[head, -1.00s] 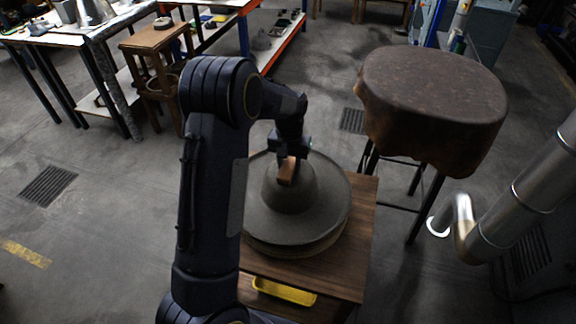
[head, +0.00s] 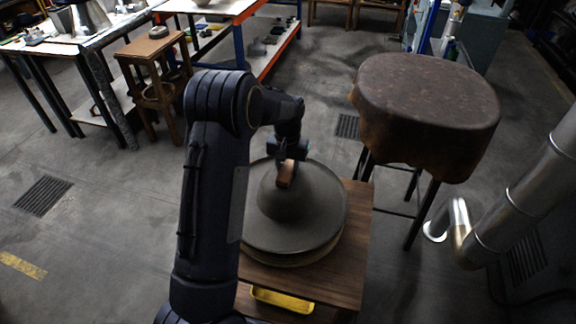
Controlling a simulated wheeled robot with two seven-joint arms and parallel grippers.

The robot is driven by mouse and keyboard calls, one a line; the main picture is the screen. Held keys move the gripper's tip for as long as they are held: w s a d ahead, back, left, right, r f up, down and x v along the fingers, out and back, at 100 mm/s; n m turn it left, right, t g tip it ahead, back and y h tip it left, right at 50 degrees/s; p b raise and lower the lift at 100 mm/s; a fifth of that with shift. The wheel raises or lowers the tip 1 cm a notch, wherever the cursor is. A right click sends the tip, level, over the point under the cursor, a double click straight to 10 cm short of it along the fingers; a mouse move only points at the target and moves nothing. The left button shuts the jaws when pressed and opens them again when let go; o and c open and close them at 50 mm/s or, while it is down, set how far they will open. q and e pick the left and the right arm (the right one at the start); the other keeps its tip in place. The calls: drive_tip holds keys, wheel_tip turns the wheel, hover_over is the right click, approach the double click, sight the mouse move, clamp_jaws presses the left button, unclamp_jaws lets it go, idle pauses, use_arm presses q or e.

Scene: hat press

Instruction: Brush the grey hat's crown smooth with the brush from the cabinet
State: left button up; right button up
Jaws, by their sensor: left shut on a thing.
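The grey hat (head: 318,216) sits brim down on the wooden cabinet (head: 352,225), its round crown rising in the middle. My left arm comes in from the left and its gripper (head: 287,160) points down over the crown. It is shut on the brush (head: 286,174), a small brown block. The brush is at the upper part of the crown; I cannot tell whether it touches the felt. My arm hides the left side of the hat and cabinet. My right gripper is not in view.
A leather-covered stand (head: 425,100) is close behind the cabinet to the right. A silver duct (head: 515,190) slopes in at the right. A yellow tray (head: 282,300) shows low at the cabinet's front. A wooden stool (head: 152,50) and workbenches stand at the back left.

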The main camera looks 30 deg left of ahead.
sight(284, 176)
use_arm(q)
drive_tip(key=shift+s+d+f, duration=0.1)
drive_tip(key=shift+s+d, duration=0.15)
drive_tip(key=shift+s, duration=0.75)
drive_tip(key=shift+s+d, duration=0.2)
drive_tip(key=shift+s, duration=0.8)
drive_tip(key=shift+w+a, duration=0.2)
drive_tip(key=shift+w, duration=0.55)
drive_tip(key=shift+w+a, duration=0.15)
drive_tip(key=shift+w, duration=0.55)
drive_tip(key=shift+w+a, duration=0.2)
drive_tip(key=shift+w, duration=0.55)
drive_tip(key=shift+s+d, duration=0.15)
drive_tip(key=shift+s, duration=0.4)
drive_tip(key=shift+s+d, duration=0.15)
drive_tip(key=shift+s, duration=0.4)
drive_tip(key=shift+r+p, duration=3)
drive_tip(key=shift+r, duration=1.15)
